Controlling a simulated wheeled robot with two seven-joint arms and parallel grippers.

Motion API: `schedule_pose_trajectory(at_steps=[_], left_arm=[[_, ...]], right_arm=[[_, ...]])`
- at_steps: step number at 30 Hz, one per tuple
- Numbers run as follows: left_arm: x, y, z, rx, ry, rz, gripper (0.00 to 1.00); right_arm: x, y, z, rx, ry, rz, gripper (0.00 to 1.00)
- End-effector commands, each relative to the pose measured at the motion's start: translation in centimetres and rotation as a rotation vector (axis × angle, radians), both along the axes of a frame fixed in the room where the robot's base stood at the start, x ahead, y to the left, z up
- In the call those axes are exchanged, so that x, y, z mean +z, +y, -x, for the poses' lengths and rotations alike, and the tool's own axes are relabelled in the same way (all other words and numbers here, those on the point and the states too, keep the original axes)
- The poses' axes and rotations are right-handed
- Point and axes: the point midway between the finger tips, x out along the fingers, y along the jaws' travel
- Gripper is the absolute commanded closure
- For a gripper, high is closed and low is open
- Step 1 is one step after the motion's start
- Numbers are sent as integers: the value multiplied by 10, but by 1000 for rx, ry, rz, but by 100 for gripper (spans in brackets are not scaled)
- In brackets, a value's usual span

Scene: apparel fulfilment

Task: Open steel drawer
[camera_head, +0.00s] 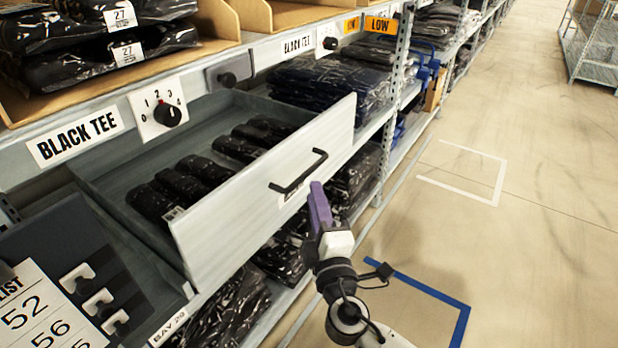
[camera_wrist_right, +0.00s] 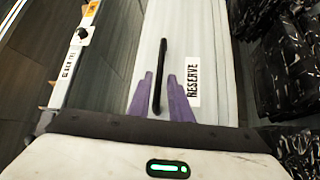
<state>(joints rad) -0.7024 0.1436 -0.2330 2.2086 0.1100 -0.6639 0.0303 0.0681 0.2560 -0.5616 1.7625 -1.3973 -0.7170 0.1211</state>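The grey steel drawer (camera_head: 250,190) is pulled well out from the shelf, with several black-wrapped packs (camera_head: 205,168) inside. Its front carries a black bar handle (camera_head: 300,172). My right gripper (camera_head: 318,190) is close to the drawer front, just below the handle's right end. In the right wrist view the two purple fingers (camera_wrist_right: 162,100) are apart, and the handle (camera_wrist_right: 160,75) lies along the gap between them. Clear space shows on both sides of the handle, so the fingers are not clamped on it. My left gripper is not in view.
A BLACK TEE label (camera_head: 75,138) and a dial (camera_head: 158,110) are on the shelf edge above. A dark board with hooks and a paper list (camera_head: 40,310) is at lower left. Packed shelves continue behind. The floor (camera_head: 540,180) on the right is clear, with taped outlines.

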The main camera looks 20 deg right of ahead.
Motion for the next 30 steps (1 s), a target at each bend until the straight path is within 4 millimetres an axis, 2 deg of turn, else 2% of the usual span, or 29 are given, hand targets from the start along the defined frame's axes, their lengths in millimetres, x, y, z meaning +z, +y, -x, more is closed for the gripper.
schedule_pose_trajectory(at_steps=[6, 12, 18, 25, 26, 29, 30], left_arm=[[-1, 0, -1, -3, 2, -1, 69], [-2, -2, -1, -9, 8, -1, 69], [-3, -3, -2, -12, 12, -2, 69], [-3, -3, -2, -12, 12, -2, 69], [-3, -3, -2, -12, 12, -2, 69], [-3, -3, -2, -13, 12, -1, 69], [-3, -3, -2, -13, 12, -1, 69]], right_arm=[[7, -6, -42, -2, -1, 0, 82], [9, -10, -71, -2, 1, -2, 82], [11, -11, -83, 0, 3, -3, 82], [11, -12, -83, 0, 3, -3, 82], [11, -12, -83, 0, 3, -3, 83], [11, -12, -83, 0, 3, -3, 100], [11, -12, -83, 0, 3, -3, 100]])
